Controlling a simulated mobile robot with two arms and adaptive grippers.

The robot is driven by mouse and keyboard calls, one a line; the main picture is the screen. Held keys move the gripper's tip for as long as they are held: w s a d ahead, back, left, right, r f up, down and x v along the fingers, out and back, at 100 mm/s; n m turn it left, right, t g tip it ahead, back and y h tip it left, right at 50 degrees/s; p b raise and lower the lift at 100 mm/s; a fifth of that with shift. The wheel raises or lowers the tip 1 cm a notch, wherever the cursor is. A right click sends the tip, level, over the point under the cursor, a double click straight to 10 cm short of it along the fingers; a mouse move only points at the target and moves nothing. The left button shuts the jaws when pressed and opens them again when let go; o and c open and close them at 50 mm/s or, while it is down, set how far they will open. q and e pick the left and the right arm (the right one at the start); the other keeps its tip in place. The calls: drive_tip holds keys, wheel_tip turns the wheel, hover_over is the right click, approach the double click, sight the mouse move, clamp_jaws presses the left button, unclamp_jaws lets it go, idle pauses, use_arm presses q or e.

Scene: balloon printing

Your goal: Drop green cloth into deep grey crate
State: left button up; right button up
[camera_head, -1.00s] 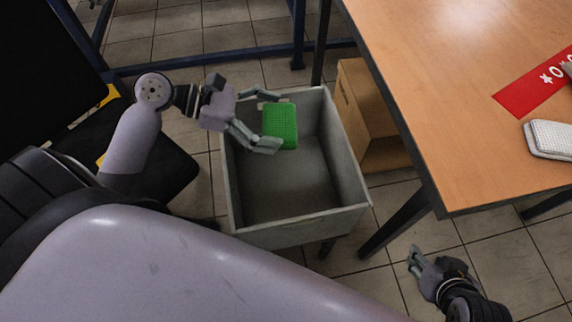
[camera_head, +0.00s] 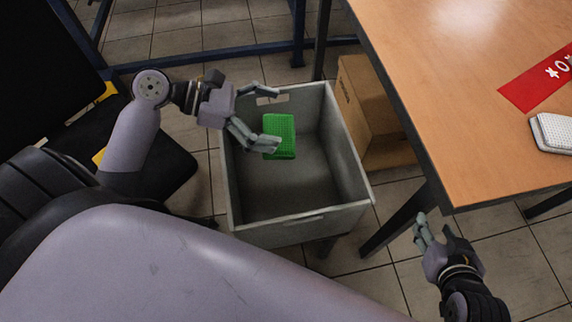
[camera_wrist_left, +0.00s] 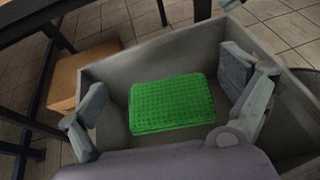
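The green cloth (camera_head: 279,136) is a flat, dimpled green rectangle inside the deep grey crate (camera_head: 300,235), towards its far end. My left gripper (camera_head: 276,119) is over the crate with its fingers spread wide. In the left wrist view the cloth (camera_wrist_left: 172,104) lies below and between the two open fingers (camera_wrist_left: 172,95), with gaps on both sides. I cannot tell whether the cloth rests fully on the crate floor. My right gripper (camera_head: 422,230) is empty beside the table, low at the right; its finger opening is unclear.
A wooden table (camera_head: 460,120) stands to the right, with a red printed strip (camera_head: 535,85) and a white pad (camera_head: 552,132) on it. A cardboard box (camera_head: 368,105) is between crate and table. A blue metal frame (camera_head: 225,58) runs behind.

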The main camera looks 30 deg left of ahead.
idle(0.3)
use_arm(q)
drive_tip(key=v, duration=1.2)
